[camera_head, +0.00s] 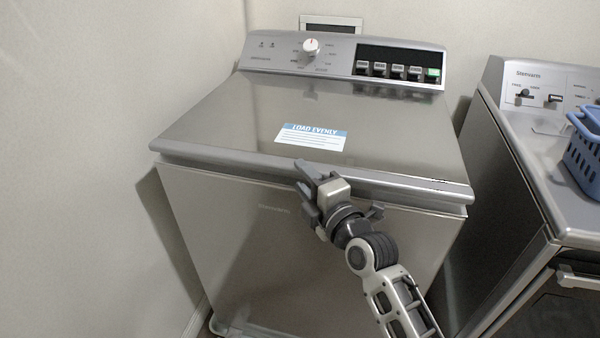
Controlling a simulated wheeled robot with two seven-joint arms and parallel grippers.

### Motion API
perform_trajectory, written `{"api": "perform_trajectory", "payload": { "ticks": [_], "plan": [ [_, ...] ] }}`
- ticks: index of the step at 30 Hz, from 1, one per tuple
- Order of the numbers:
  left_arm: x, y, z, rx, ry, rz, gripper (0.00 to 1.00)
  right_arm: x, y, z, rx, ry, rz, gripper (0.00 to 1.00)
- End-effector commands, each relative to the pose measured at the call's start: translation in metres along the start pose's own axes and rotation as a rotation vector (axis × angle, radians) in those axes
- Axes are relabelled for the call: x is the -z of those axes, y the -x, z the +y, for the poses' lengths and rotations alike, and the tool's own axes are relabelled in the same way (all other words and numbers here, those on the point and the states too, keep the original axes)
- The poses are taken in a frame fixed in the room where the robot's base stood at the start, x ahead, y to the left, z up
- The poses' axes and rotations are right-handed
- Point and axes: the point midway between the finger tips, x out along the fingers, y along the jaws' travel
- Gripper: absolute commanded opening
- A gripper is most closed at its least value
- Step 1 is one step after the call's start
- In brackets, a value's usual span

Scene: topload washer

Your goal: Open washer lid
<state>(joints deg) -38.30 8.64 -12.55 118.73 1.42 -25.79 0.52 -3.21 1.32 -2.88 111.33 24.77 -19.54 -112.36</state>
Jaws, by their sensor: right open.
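The washer (240,235) is a grey top-loading machine standing in the middle of the view. Its lid (225,115) is down and flat, with a blue and white "LOAD EVENLY" label on it. The lid's front edge (410,185) runs across the front of the machine. My right gripper (302,185) is at the middle of that front edge, with one finger at lid height and the other lower. It is open and holds nothing that I can see. Whether a finger touches the lid is not clear. My left gripper is not in view.
The washer's control panel (290,55) with a white knob (311,46) stands behind the lid. A second machine (530,150) with a blue basket (585,150) is close on the right. A wall (80,150) is close on the left.

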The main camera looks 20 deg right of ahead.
Motion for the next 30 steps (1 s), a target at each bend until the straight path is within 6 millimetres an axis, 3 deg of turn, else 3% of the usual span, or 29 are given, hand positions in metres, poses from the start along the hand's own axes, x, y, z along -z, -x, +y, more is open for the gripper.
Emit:
{"api": "perform_trajectory", "payload": {
  "ticks": [6,15,19,20,30],
  "plan": [
    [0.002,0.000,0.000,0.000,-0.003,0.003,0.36,0.000,-0.018,0.000,0.000,-0.002,-0.001,0.41],
    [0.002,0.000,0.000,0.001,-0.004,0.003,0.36,0.000,-0.020,0.000,0.001,-0.001,-0.001,0.41],
    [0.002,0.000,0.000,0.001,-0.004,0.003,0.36,0.000,-0.019,0.000,0.001,-0.001,-0.001,0.05],
    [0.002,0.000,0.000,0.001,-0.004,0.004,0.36,0.000,-0.019,0.000,0.001,-0.001,-0.001,0.00],
    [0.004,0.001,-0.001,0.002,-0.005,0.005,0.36,0.004,-0.032,0.012,-0.003,0.002,0.013,0.00]
  ]
}}
